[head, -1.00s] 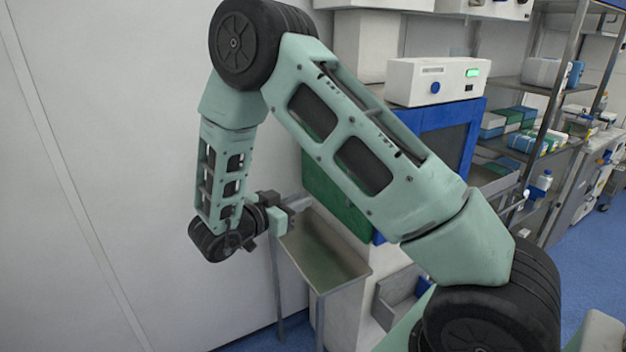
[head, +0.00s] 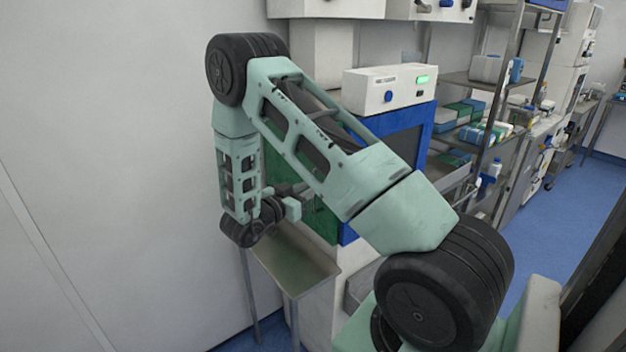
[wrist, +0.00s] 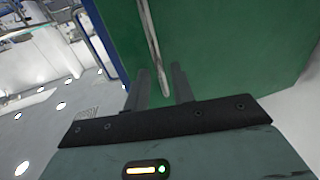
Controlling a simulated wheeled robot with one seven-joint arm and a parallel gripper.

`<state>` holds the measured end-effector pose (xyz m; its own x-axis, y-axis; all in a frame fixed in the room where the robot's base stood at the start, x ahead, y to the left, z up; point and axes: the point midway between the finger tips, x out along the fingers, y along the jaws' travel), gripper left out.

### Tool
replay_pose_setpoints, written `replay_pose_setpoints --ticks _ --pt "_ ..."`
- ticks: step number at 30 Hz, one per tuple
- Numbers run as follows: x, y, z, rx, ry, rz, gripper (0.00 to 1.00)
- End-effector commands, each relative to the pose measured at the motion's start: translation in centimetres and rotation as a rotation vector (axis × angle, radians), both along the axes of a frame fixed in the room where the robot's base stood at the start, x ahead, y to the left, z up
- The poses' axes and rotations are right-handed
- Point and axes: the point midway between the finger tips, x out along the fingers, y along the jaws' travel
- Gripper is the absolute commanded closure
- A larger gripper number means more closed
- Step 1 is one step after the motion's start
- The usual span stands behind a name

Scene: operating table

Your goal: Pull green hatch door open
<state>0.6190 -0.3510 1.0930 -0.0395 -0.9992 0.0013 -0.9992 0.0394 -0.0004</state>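The green hatch door (head: 322,221) is on the side of a blue-framed cabinet, partly hidden behind my arm in the head view. I cannot tell whether it stands ajar. In the wrist view the green door (wrist: 225,45) fills much of the picture, with a slim grey bar handle (wrist: 152,40) running down it. My gripper (wrist: 160,72) is open, its two fingers on either side of the handle's lower end, with gaps showing. In the head view my gripper (head: 300,193) is beside the door's left part, and its fingertips are hard to make out.
A metal side table (head: 295,262) stands just below my gripper. A white box device (head: 388,88) sits on top of the blue-framed cabinet (head: 412,140). A stocked shelf rack (head: 480,90) is to the right. A white wall is close on the left; blue floor is free at the right.

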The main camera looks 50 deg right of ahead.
Motion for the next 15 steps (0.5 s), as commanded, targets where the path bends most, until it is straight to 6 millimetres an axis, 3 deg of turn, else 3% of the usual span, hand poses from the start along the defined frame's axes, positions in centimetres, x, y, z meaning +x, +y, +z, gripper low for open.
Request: replay_pose_setpoints --ticks 6,15 --pt "-0.1 -2.5 0.1 0.000 0.000 -0.001 0.75" --pt "-0.1 -3.0 0.0 0.000 -0.001 0.001 0.75"
